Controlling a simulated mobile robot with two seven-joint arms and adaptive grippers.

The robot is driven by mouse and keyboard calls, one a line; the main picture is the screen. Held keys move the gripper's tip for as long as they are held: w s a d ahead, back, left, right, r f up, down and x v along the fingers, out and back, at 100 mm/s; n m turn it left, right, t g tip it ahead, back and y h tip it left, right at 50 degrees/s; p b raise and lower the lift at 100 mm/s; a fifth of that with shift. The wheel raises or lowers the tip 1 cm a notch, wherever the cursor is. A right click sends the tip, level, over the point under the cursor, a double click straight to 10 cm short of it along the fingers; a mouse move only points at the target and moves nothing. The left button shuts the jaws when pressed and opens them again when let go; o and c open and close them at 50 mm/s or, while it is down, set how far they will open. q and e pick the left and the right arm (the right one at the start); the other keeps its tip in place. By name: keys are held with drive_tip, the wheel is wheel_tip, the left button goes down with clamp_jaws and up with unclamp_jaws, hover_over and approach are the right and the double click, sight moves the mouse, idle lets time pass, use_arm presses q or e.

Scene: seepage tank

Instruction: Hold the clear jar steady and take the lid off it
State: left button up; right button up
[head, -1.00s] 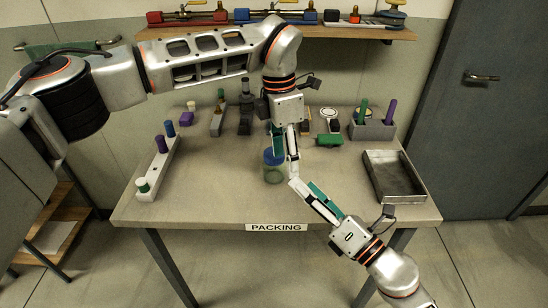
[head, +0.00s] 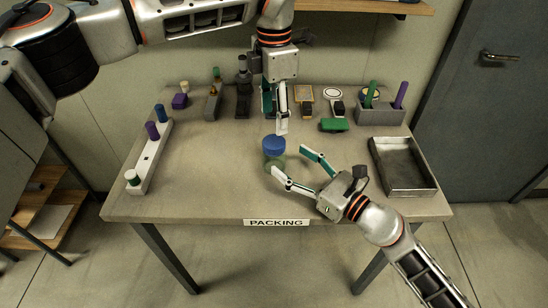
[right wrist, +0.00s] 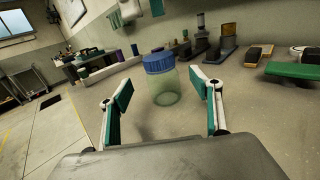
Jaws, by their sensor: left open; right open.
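The clear jar (head: 274,161) stands upright near the middle of the table, with its blue lid (head: 273,145) on top. In the right wrist view the jar (right wrist: 163,91) and its ribbed lid (right wrist: 159,62) show ahead, between my open fingers. My right gripper (head: 292,162) is open in front and to the right of the jar, its fingers spread; a finger overlaps the jar's lower part in the head view, and contact cannot be told. My left gripper (head: 275,122) is open and points down just behind or above the lid. Nothing is in either gripper.
A metal tray (head: 431,190) lies on the right of the table (head: 210,195). A white rack (head: 147,167) with pegs stands at the left. Several stands, a green block (head: 334,125) and a grey holder (head: 390,117) line the back. The front of the table is clear.

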sight(274, 141)
wheel_tip(274, 141, down, 2)
drive_tip(key=shift+f, duration=0.1)
drive_tip(key=x, duration=0.7)
drive_tip(key=shift+w+a+r, duration=0.2)
drive_tip(key=shift+w, duration=0.1)
clamp_jaws()
use_arm(q)
drive_tip(key=m, duration=0.6)
drive_tip(key=shift+m, duration=0.3)
drive_tip(key=m, duration=1)
drive_tip(key=shift+m, duration=0.3)
drive_tip(key=m, duration=0.5)
drive_tip(key=shift+f, duration=4)
